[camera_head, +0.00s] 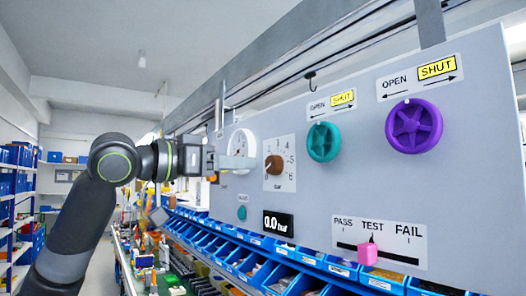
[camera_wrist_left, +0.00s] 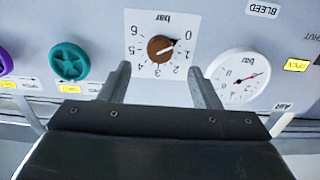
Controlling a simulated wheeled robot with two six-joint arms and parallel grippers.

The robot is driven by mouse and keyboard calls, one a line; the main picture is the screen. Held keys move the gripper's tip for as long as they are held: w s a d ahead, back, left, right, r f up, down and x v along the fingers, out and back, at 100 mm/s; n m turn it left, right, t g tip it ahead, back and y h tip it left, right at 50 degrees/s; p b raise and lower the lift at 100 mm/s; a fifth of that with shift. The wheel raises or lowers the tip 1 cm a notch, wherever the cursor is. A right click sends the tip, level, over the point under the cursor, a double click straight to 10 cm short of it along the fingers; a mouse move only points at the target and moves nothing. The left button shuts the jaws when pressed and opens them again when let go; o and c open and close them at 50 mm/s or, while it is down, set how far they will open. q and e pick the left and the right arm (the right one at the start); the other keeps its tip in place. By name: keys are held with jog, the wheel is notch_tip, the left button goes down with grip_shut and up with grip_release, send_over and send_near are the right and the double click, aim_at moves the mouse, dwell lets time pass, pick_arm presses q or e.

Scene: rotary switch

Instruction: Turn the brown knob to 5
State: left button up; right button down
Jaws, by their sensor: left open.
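The brown knob (camera_head: 274,165) sits at the centre of a white dial plate (camera_head: 288,179) marked 0 to 6 bar on the grey panel. It also shows, upside down, in the left wrist view (camera_wrist_left: 160,48). Its pale pointer line points roughly towards 0. A display (camera_head: 278,224) under the dial reads 0.0 bar. My left gripper (camera_head: 245,162) is open just left of the knob in the head view. In the left wrist view its fingers (camera_wrist_left: 160,70) are spread on either side below the knob, with nothing between them. My right gripper is not seen.
A round white gauge (camera_head: 241,141) is partly behind my left gripper. A teal wheel (camera_head: 323,142) and a purple wheel (camera_head: 414,126) are to the right of the dial. A pink slider (camera_head: 368,254) and blue bins (camera_head: 250,262) are lower down.

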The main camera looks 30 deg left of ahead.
aim_at(270, 166)
pick_arm(q)
jog(key=p+x, duration=0.2)
jog(key=x, duration=0.3)
jog(key=shift+w+d+r+p, duration=0.1)
jog(key=shift+w+p, duration=0.05)
jog(key=shift+p, duration=0.15)
jog(key=shift+w+d+p, duration=0.25)
jog(key=shift+w+p, duration=0.05)
jog(key=shift+w, duration=0.4)
jog(key=c, duration=1)
